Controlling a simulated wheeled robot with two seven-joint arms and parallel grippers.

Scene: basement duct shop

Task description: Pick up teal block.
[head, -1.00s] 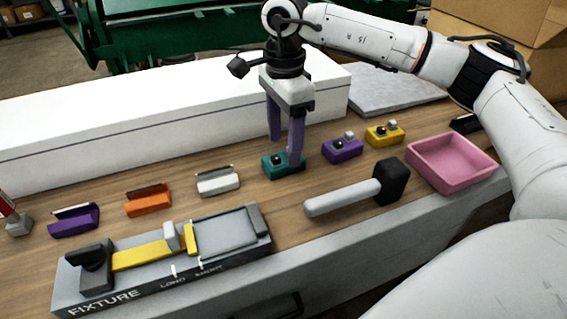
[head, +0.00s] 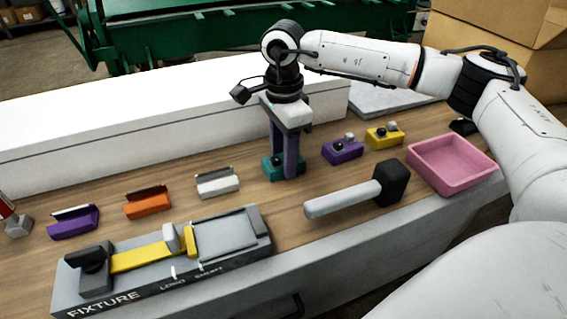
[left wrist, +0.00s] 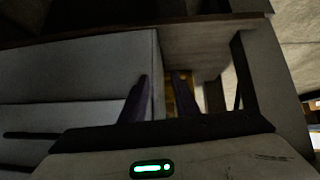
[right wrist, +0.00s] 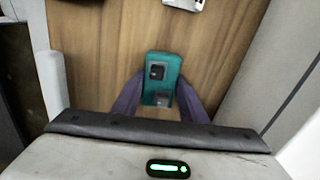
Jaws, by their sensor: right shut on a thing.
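The teal block (head: 269,171) is on the wooden bench, with a dark round knob on top. My right gripper (head: 283,172) points down over it, with one purple finger on each side. In the right wrist view the teal block (right wrist: 160,92) sits between the two fingertips (right wrist: 161,84), which are shut on it. The block appears to be still at bench level. My left gripper (left wrist: 159,76) shows only in the left wrist view. Its purple fingers are apart with nothing held between them, beside grey drawer-like panels.
Purple (head: 343,152) and yellow (head: 384,138) knobbed blocks stand to the right, before a pink tray (head: 440,181). A black-headed mallet (head: 345,197) lies in front. White (head: 217,184), orange (head: 147,205) and purple (head: 74,223) pieces lie left, behind the grey fixture (head: 225,236). A long white box (head: 150,115) stands behind.

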